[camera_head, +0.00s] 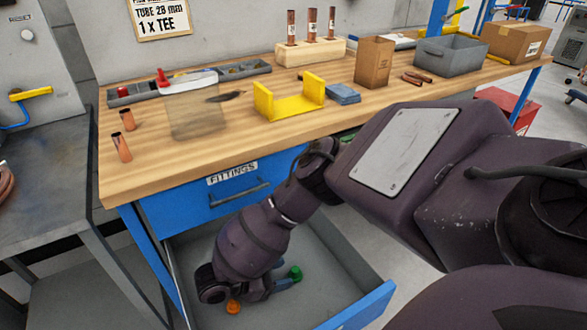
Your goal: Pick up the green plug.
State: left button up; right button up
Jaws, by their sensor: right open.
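The green plug (295,273) lies in the open drawer under the workbench, toward its right side. My right gripper (284,284) reaches down into the drawer, its grey-blue fingers pointing right. The fingertips are right beside the green plug and overlap it in the picture; I cannot tell whether they touch it. The jaws are open, and the gap between them is hard to see from here. My left gripper is not in view.
An orange piece (233,306) lies in the drawer beside my right wrist. The drawer front (362,308) and side walls surround the gripper. Above, the wooden benchtop (160,168) holds a yellow bracket (290,103), copper tubes, a brown box (374,62) and a grey bin (450,54).

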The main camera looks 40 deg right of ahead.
aim_at(292, 273)
jog(key=b+x, duration=0.1)
jog(key=x, duration=0.3)
jog(key=shift+a+f, duration=0.1)
jog(key=shift+a, duration=0.05)
jog(key=shift+s+d, duration=0.15)
jog(key=shift+d, duration=0.3)
jog(key=shift+c, duration=0.3)
jog(key=c, duration=0.6)
